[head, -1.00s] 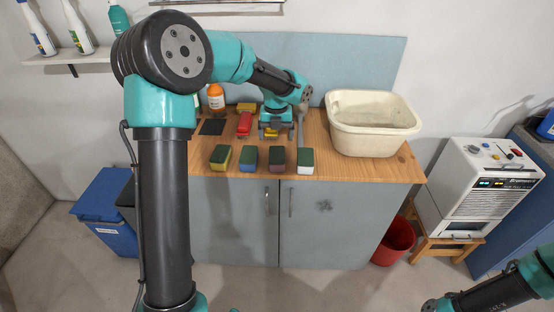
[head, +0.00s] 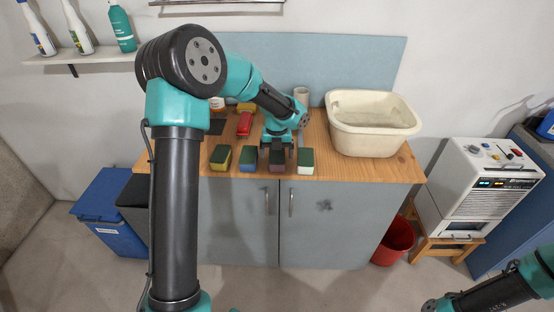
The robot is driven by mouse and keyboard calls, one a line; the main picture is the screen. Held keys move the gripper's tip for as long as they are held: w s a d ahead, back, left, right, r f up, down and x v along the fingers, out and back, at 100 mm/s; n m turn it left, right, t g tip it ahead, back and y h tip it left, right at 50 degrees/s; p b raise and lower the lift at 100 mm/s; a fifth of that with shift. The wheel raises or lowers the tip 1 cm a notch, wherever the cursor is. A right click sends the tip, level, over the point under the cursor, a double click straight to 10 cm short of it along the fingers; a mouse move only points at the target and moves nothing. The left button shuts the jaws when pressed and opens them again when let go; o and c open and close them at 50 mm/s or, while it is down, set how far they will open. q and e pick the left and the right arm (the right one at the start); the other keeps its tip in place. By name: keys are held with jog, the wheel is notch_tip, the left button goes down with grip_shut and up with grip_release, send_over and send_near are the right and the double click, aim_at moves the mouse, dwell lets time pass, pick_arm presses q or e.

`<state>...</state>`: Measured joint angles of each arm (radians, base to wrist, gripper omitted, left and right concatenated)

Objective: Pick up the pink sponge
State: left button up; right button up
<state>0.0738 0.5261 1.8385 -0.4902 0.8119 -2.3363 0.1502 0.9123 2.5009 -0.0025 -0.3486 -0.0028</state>
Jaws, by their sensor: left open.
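The pink sponge (head: 277,168) has a dark scouring top and a dull pink-brown body. It lies third from the left in a row of sponges near the front edge of the wooden counter, in the head view. My left gripper (head: 277,149) points down with its fingers apart, over the back part of the pink sponge. The gripper partly hides the sponge's top, and I cannot tell whether the fingers reach beside it. My right arm shows only at the lower right; its gripper is out of view.
A yellow sponge (head: 220,158) and a blue sponge (head: 248,163) lie to the left, a white sponge (head: 305,167) close on the right. A red brush (head: 244,124) lies behind. A cream basin (head: 372,142) stands on the counter's right side.

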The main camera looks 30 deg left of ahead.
aim_at(277, 154)
pick_arm(q)
jog(key=shift+f, duration=1.55)
jog(key=c, duration=1)
jog(key=shift+r, duration=0.1)
jog(key=shift+r, duration=1.8)
jog(key=s+d, duration=0.2)
jog(key=s, duration=0.2)
jog(key=s+d+r, duration=0.1)
jog(key=s+d, duration=0.2)
jog(key=s, duration=0.2)
jog(key=s+d, duration=0.3)
jog(key=s, duration=0.1)
jog(key=shift+s+d+r, duration=0.15)
jog(key=shift+s+d, duration=0.05)
jog(key=shift+s, duration=0.1)
